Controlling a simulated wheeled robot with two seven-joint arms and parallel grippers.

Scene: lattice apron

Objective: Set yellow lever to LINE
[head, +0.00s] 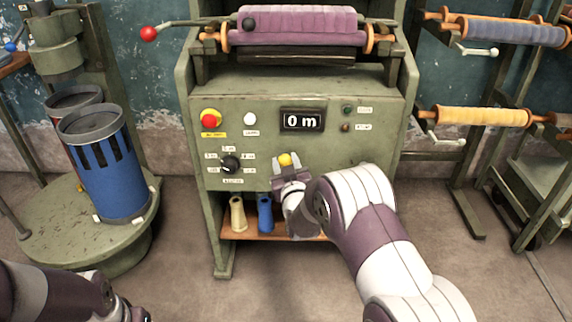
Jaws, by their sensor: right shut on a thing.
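The yellow lever (285,160) shows as a yellow knob on the front of the green machine (350,150). My right gripper (286,167) is at the lever, its fingers on either side of the knob and shut on it. The gripper and wrist hide the lever's base and the labels around it, so which label it points to cannot be read. My left arm (75,292) comes in at the lower left corner. Its gripper fingers cannot be made out.
The panel also has a red button (211,118), a black dial (230,164) and a "0 m" display (302,120). A blue slotted can (112,170) stands at left; a rack with a yellow roll (482,116) stands at right.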

